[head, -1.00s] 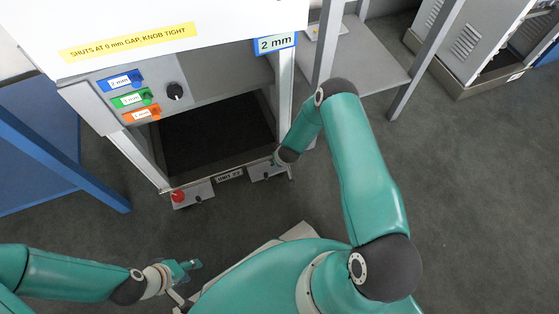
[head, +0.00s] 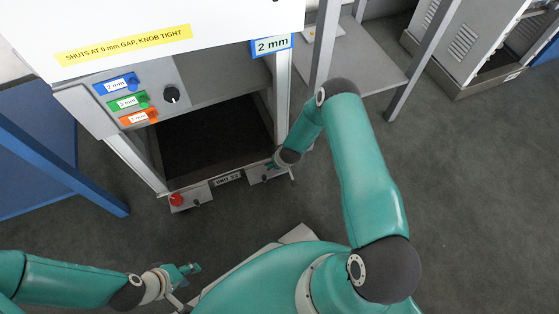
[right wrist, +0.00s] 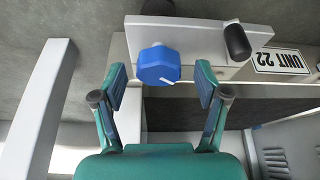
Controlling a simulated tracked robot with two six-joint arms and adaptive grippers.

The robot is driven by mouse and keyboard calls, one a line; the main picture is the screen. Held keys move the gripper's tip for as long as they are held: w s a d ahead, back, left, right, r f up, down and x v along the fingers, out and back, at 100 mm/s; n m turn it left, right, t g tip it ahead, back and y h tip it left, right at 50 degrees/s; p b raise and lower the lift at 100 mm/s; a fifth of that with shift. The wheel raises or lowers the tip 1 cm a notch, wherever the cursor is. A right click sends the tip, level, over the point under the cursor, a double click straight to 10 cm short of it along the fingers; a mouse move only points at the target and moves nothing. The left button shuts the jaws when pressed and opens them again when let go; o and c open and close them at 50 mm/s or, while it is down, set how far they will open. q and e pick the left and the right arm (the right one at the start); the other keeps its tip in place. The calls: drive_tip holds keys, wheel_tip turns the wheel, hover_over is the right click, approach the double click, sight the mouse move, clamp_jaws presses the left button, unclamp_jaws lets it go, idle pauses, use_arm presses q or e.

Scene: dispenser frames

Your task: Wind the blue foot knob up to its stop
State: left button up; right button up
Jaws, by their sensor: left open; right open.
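The blue foot knob (right wrist: 158,66) shows in the right wrist view, under a grey bracket plate (right wrist: 190,38). It has a white pointer mark on its face. My right gripper (right wrist: 160,82) is open, with one finger on each side of the knob and apart from it. In the head view the right gripper (head: 277,164) is at the lower right corner of the dispenser frame, and the blue knob is hidden there. A red knob (head: 176,200) sits on the left foot bracket. My left gripper (head: 190,269) is open and empty above the floor at the lower left.
The dispenser frame (head: 142,162) carries blue, green and orange tags, a black dial (head: 171,95) and a 2 mm sign (head: 272,46). A black peg (right wrist: 237,42) and a UNIT 22 plate (right wrist: 282,61) are beside the blue knob. A blue table (head: 35,155) stands left.

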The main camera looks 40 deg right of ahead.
drive_tip(key=v, duration=1.1)
drive_tip(key=shift+r, duration=0.3)
drive_tip(key=shift+s+a, duration=0.1)
drive_tip(key=s+a+r+n+y, duration=0.2)
drive_tip(key=s+a+n, duration=0.1)
drive_tip(key=a, duration=0.7)
drive_tip(key=s+a+r+m+g+y, duration=0.2)
drive_tip(key=s+a+m+g+y, duration=0.15)
drive_tip(key=s+a, duration=0.75)
wheel_tip(320, 180, up, 39)
drive_tip(key=s+d+p, duration=0.1)
drive_tip(key=d+p, duration=0.1)
drive_tip(key=p, duration=3.6)
drive_tip(key=shift+s+f+h, duration=0.25)
drive_tip(key=shift+s+h, duration=0.15)
drive_tip(key=shift+h, duration=0.05)
drive_tip(key=shift+d, duration=0.15)
